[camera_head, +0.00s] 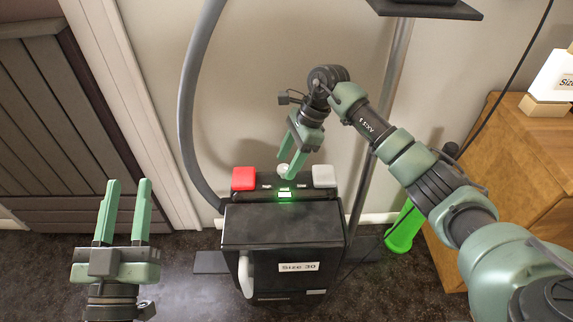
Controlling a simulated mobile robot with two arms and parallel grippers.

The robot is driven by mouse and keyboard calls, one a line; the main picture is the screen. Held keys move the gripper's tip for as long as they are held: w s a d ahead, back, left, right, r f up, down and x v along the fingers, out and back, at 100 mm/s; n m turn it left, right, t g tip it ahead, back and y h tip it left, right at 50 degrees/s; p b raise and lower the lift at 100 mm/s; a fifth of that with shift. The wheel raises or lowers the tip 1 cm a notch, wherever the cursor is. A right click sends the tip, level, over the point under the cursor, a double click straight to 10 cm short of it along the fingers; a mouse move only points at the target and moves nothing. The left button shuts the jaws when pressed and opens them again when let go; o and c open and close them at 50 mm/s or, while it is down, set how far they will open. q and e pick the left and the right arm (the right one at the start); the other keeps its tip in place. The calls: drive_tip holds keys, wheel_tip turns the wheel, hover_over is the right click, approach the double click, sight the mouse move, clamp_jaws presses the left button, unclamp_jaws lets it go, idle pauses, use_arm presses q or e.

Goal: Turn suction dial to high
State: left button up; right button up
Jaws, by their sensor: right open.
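The suction machine (283,240) is a black box on the floor with a "Size 30" label and a grey hose. On its top rear panel, a white round dial (283,169) sits between a red block (243,178) and a white block (324,176). A green light (285,195) glows in front of the dial. My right gripper (287,170) points down at the dial, its green fingers open and partly covering it; I cannot tell whether they touch it. My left gripper (124,183) is open and empty, fingers up, left of the machine.
A wooden cabinet (505,165) stands at the right, with a white labelled box (553,82) on top. A bright green cylinder (403,228) is beside it. A grey pole (385,110) rises behind the machine. The dark floor is clear at the left.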

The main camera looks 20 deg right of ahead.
drive_tip(key=shift+a+f, duration=0.25)
drive_tip(key=shift+f, duration=0.25)
use_arm(q)
drive_tip(key=shift+s+r+t+h, duration=0.2)
drive_tip(key=shift+r+t+h, duration=0.1)
drive_tip(key=shift+r, duration=0.35)
